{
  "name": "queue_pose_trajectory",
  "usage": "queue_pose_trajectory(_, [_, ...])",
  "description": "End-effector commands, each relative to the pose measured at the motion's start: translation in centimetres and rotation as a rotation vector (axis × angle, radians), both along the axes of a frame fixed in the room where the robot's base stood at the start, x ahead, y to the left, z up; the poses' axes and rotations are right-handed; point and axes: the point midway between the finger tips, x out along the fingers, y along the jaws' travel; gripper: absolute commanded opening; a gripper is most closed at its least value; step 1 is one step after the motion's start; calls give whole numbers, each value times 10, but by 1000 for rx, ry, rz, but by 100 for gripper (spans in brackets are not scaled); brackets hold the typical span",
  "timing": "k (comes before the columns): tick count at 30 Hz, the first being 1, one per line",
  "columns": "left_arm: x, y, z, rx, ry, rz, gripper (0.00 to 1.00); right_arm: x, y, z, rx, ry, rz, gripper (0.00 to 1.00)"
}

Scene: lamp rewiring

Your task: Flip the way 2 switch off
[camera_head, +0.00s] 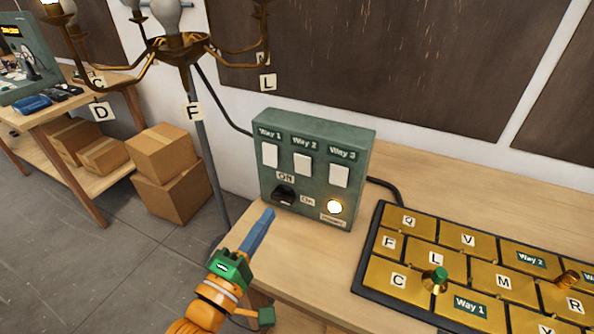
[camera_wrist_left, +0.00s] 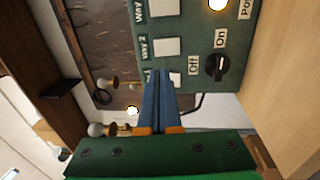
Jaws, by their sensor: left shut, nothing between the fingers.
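The green switch box (camera_head: 320,150) stands on the wooden bench in the head view, with three white switches under the labels Way 1, Way 2 and Way 3. The Way 2 switch (camera_head: 302,164) is the middle one; it also shows in the left wrist view (camera_wrist_left: 166,47). I cannot tell from these frames which way it is tipped. My left gripper (camera_head: 267,214) has blue fingers, shut and empty, in front of the box's lower left. In the left wrist view, the fingers (camera_wrist_left: 160,75) partly cover the Way 1 switch (camera_wrist_left: 176,79). My right gripper is not in view.
Below the switches are a black Off/On knob (camera_head: 285,194) and a lit power lamp (camera_head: 334,206). A chandelier (camera_head: 182,48) on a pole stands left of the box. A gold-tiled tray (camera_head: 366,279) lies to the right.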

Motion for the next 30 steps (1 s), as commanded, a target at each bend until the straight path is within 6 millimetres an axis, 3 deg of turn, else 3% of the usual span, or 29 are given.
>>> queue_pose_trajectory(5, [21, -7, 6, 1, -3, 1, 0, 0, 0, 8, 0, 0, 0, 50])
queue_pose_trajectory(18, [107, -39, 17, 2, -1, 0, 0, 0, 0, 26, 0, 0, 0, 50])
queue_pose_trajectory(24, [127, -46, 17, 2, 1, 1, 0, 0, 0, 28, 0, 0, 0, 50])
queue_pose_trajectory(30, [130, -47, 17, 3, 0, 1, 0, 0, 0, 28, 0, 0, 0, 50])
